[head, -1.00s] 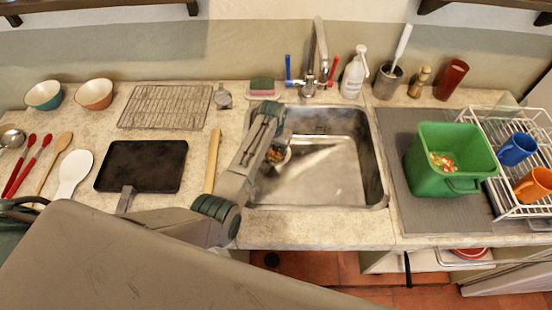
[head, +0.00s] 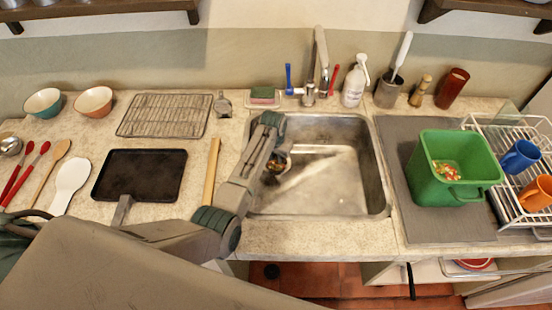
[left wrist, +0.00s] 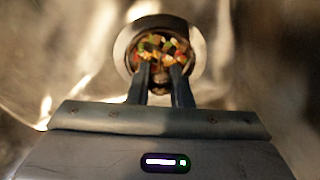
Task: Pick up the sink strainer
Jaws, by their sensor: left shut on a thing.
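The sink strainer (left wrist: 160,50) is a round metal cup full of colourful food scraps, in the left part of the sink basin (head: 345,203). In the head view the strainer (head: 279,163) is partly hidden by my left gripper (head: 272,160), which reaches down into the basin. In the left wrist view my left gripper (left wrist: 166,68) has its two dark fingers close together at the strainer's near side, shut on it. I cannot tell whether the strainer is clear of the drain. My right gripper is not in view.
A green bin (head: 423,185) with scraps inside stands on the grey mat (head: 410,224) right of the sink. A faucet (head: 320,55) and soap bottle (head: 352,90) stand behind the basin. A wooden stick (head: 211,172) and black tray (head: 140,174) lie to the left.

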